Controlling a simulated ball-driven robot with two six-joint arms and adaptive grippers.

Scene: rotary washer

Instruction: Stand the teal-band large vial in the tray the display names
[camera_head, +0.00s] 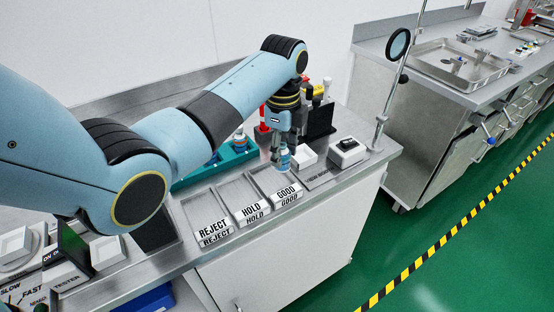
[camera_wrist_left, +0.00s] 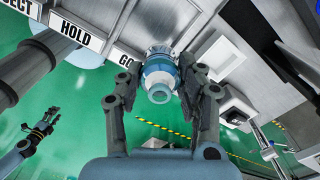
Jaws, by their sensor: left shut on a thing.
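My left gripper (camera_head: 283,146) is shut on a vial with a teal-blue band (camera_head: 284,160), pointing down in the head view. In the left wrist view the vial (camera_wrist_left: 160,78) sits between the two fingers of the left gripper (camera_wrist_left: 160,92). In the head view it appears over the GOOD tray (camera_head: 263,178); its height above the tray floor is hard to tell. The HOLD tray (camera_head: 234,192) and REJECT tray (camera_head: 198,207) show no vial. A dark green screen (camera_head: 73,245) faces sideways and its text is unreadable. My right gripper (camera_wrist_left: 42,127) appears open and empty over the floor.
A teal rack (camera_head: 215,168) with a vial stands behind the trays. Dark and red-topped items (camera_head: 318,112) are behind the gripper. A tester (camera_head: 65,270) stands at the left.

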